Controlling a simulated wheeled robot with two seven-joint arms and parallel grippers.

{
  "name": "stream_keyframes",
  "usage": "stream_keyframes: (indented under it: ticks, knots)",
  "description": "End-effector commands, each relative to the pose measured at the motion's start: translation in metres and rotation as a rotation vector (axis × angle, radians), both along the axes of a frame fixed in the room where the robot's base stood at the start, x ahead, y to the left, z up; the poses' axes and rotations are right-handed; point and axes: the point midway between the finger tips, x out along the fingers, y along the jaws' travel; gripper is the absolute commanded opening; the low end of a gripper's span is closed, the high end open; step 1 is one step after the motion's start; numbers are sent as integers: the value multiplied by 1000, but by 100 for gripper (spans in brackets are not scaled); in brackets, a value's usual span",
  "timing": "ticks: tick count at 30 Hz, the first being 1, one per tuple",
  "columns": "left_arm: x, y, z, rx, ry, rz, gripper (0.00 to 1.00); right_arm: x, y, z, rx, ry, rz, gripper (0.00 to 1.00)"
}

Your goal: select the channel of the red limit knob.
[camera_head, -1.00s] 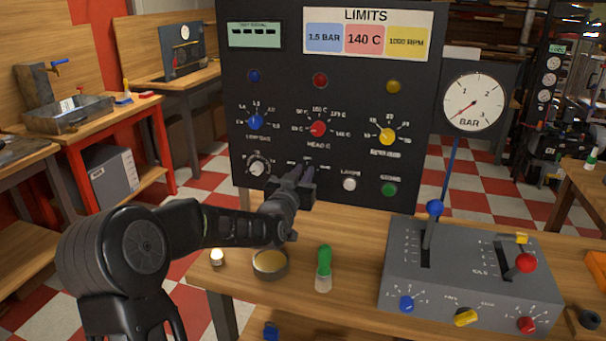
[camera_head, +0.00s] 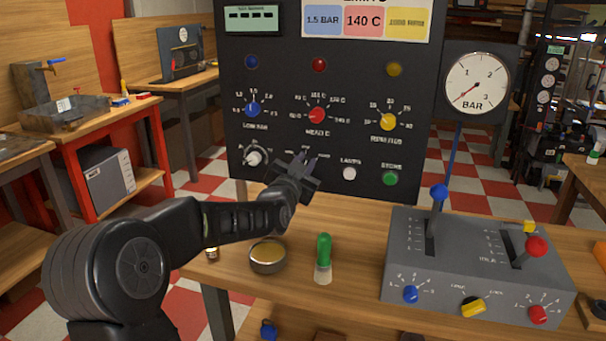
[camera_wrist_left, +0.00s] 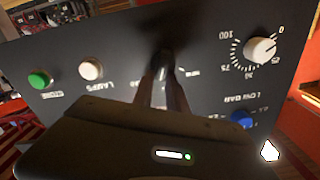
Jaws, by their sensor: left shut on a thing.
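The red limit knob (camera_head: 317,115) sits in the middle of the black panel (camera_head: 236,160), between the blue knob (camera_head: 253,110) and the yellow knob (camera_head: 388,121). My left gripper (camera_head: 303,164) is at the panel's lower row, below the red knob. In the left wrist view its fingers (camera_wrist_left: 164,75) are shut on a dark selector knob (camera_wrist_left: 164,64) between the white dial and the LAMPS button. The fingers hide most of this selector and its labels, so I cannot read its setting. My right gripper is not in view.
A white dial knob (camera_head: 254,158) is left of the gripper; the white LAMPS button (camera_head: 349,173) and green STORE button (camera_head: 390,178) are right.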

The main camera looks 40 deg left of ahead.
Motion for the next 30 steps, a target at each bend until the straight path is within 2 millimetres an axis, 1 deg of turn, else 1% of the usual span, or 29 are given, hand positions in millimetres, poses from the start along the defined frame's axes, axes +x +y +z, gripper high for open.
stream_keyframes:
  ticks: [1, 9, 15, 21, 30]
  knots:
    - [1, -2, -5, 39, 12, -2, 0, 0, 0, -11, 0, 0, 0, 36]
    - [2, -6, -6, 279, 98, -2, 0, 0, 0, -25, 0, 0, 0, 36]
    - [3, -9, -7, 440, 156, -2, 0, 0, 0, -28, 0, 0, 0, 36]
    - [4, -10, -9, 553, 195, -2, 0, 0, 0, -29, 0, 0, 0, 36]
    - [4, -10, -11, 623, 220, 0, 0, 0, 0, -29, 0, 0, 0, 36]
